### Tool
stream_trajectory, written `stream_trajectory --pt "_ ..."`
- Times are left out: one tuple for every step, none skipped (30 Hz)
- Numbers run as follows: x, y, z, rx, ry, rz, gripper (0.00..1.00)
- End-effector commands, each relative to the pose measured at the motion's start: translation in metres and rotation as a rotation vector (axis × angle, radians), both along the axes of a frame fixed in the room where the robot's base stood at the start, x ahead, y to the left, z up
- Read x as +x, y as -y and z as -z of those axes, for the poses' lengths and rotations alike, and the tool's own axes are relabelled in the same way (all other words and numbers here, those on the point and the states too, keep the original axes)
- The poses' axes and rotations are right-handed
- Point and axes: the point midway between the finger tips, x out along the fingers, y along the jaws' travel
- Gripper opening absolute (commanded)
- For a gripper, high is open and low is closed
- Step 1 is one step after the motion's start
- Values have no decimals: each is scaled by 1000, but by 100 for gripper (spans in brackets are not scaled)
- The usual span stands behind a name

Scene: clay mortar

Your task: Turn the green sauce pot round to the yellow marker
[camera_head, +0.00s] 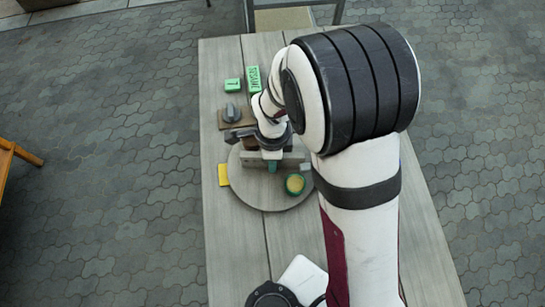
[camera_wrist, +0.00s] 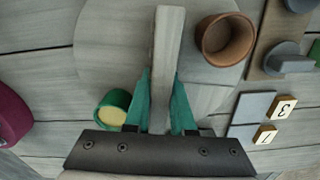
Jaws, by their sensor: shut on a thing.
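The green sauce pot (camera_head: 295,184), with a yellow top, stands at the right rim of a round grey turntable (camera_head: 258,199). The pot also shows at the lower left of the wrist view (camera_wrist: 112,109). The flat yellow marker (camera_head: 223,174) lies at the turntable's left edge, across from the pot. A grey bar (camera_wrist: 165,45) stands across the turntable. My gripper (camera_wrist: 160,100) is shut on this bar, with a green finger on each side. In the head view my arm hides part of the turntable and bar.
A brown clay pot (camera_wrist: 225,39) is also on the turntable. Behind it are a brown board with a grey knob (camera_head: 232,112), a small green block (camera_head: 233,85) and a long green lettered block (camera_head: 253,78). Numbered blocks (camera_wrist: 284,107) lie by grey pads. The near table is mostly clear.

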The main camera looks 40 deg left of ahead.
Motion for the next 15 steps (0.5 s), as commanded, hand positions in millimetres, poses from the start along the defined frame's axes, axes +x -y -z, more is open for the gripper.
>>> stream_trajectory --pt "0 0 -1 1 0 22 0" --pt "0 0 -1 1 0 37 0" --pt "0 0 -1 1 0 57 0" --pt "0 -1 -1 1 0 71 0" --pt "0 -1 -1 1 0 87 0" --pt "0 -1 -1 1 0 106 0" --pt "0 -1 -1 1 0 122 0" --pt "0 -1 -1 1 0 136 0" --pt "0 -1 -1 1 0 157 0" --pt "0 -1 -1 1 0 171 0" --pt "0 -1 -1 1 0 187 0" --pt "0 -1 -1 1 0 207 0" --pt "0 -1 -1 1 0 222 0" --pt "0 -1 -1 1 0 237 0" --pt "0 -1 -1 1 0 257 0"
